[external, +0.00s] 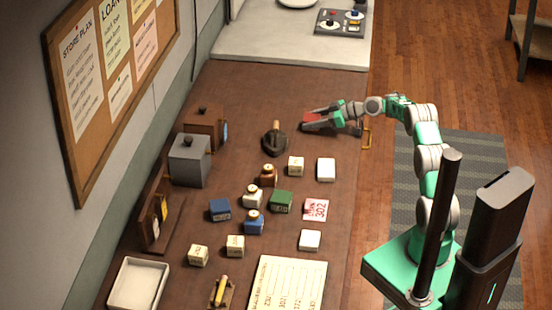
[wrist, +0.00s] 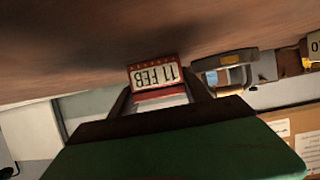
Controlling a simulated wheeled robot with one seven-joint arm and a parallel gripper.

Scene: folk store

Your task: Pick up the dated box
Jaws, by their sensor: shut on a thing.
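The dated box (wrist: 154,77) is a small red box with a white face reading "11 FEB", seen upside down in the wrist view. It sits between the two fingers of my gripper (wrist: 160,100), which is shut on it. In the external view the red box (external: 311,118) shows at the tips of my gripper (external: 313,122), low over the far right part of the brown counter. I cannot tell whether the box touches the counter. Its lower part is hidden by the fingers.
A dark stamp-like object with a wooden handle (external: 275,140) stands left of my gripper. Several small boxes and bottles, including a green box (external: 281,202), stand nearer on the counter (external: 345,205). A grey box (external: 190,160) stands by the wall. A pale worktop (external: 290,48) lies beyond.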

